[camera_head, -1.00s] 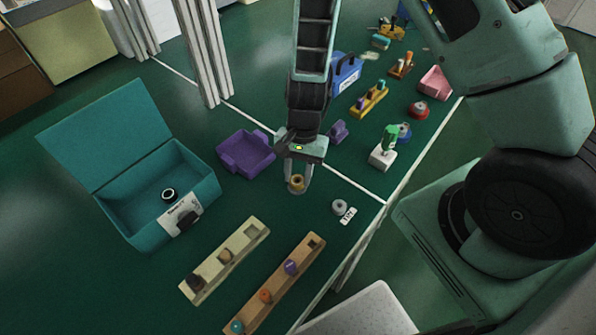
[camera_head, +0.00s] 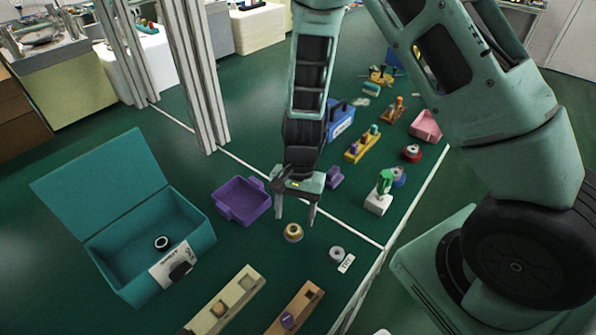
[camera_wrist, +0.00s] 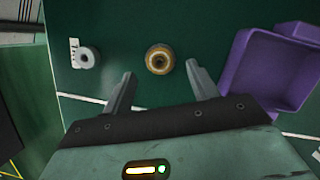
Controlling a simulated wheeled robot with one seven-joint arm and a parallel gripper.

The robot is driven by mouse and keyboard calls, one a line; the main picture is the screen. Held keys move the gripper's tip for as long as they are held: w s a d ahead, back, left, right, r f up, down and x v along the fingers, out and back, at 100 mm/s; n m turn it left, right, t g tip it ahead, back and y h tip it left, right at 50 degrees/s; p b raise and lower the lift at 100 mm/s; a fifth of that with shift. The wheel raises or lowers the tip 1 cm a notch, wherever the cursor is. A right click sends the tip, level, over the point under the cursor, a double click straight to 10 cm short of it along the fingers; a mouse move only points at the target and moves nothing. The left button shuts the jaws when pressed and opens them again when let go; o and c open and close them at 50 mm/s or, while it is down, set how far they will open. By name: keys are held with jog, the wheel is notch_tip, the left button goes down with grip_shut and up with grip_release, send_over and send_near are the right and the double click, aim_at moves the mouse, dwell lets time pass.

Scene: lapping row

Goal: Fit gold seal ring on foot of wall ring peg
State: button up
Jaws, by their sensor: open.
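The gold seal ring (camera_head: 293,232) is on the green table, just below my gripper. I cannot tell whether that centre is a peg, or whether the ring sits level on a foot. My gripper (camera_head: 295,215) is above the ring, apart from it. Its fingers (camera_wrist: 160,82) are spread wide with nothing between them. I cannot pick out the wall ring peg for sure.
A grey ring (camera_head: 336,253) with a white tag (camera_head: 346,264) lies to the right. A purple tray (camera_head: 222,212) is left, and an open teal box (camera_head: 110,268) holds a dark ring (camera_head: 162,243). Wooden racks (camera_head: 248,280) stand in front. A white block (camera_head: 378,203) stands at right.

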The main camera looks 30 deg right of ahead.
jog(key=v, duration=1.4)
jog(key=shift+r+p, duration=0.15)
jog(key=shift+p, duration=0.15)
